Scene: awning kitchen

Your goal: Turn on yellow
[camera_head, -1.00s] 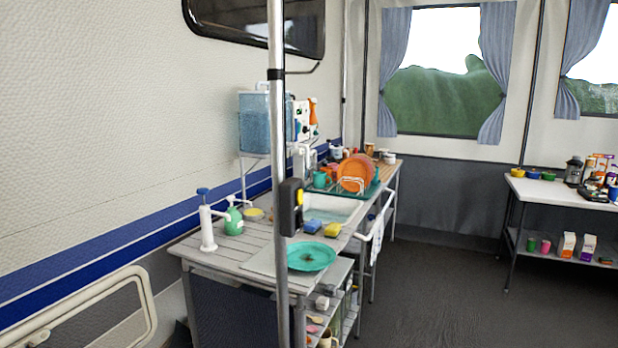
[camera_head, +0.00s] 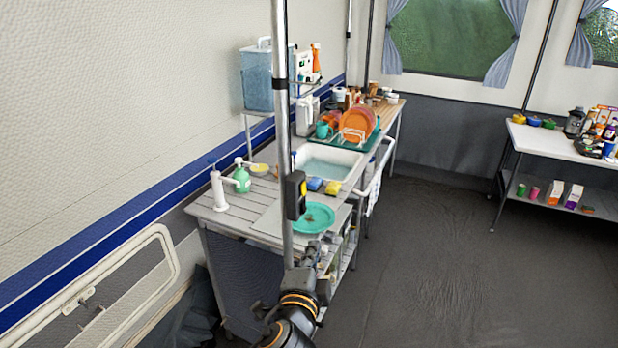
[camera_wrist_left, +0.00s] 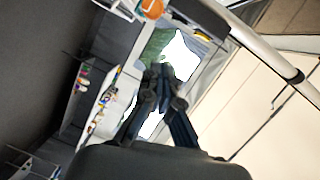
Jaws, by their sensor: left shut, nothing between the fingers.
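A black switch box (camera_head: 294,196) with a small yellow part (camera_head: 303,188) on its right-hand face is fixed to the upright metal pole (camera_head: 279,100). My left gripper (camera_head: 319,249) is below the box and slightly right of the pole, apart from the box. In the left wrist view the gripper's fingers (camera_wrist_left: 161,76) are close together with nothing held. The pole (camera_wrist_left: 265,48) runs diagonally across the upper right there. A small yellow patch shows beside it, but I cannot tell if it is the switch. My right gripper is out of view.
Behind the pole, a counter (camera_head: 240,213) holds a teal plate (camera_head: 313,216), sponges, a sink (camera_head: 328,162) and a dish rack. A white side table (camera_head: 560,141) stands at the right. The dark floor (camera_head: 440,260) between them is clear.

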